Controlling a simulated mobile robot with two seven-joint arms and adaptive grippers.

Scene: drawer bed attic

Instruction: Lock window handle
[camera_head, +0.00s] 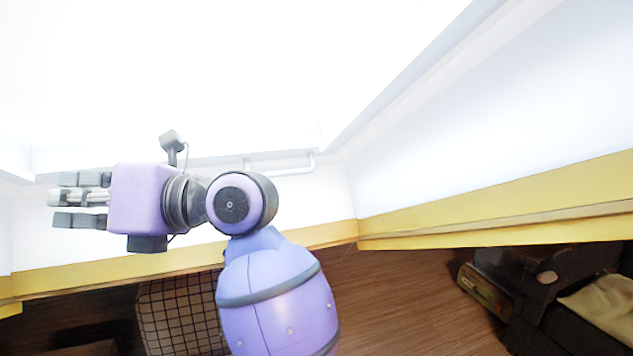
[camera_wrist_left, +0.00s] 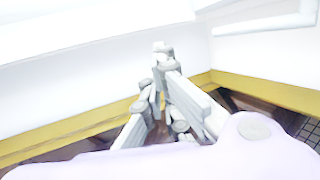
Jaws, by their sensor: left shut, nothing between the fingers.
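A white bar-shaped window handle (camera_head: 285,170) runs roughly level along the bottom of the bright white window area, near the centre of the head view. It bends up at its right end, and the purple forearm joint stands just below its left part. In the left wrist view a white bar (camera_wrist_left: 265,25), likely the same handle, crosses the top right. My left gripper (camera_head: 64,203) is at the left of the head view, pointing left, shut and empty, well apart from the handle. Its fingers also show in the left wrist view (camera_wrist_left: 165,62). My right gripper is out of view.
White walls with a yellow band (camera_head: 500,205) meet in a corner right of my arm. The space in front of the window looks clear.

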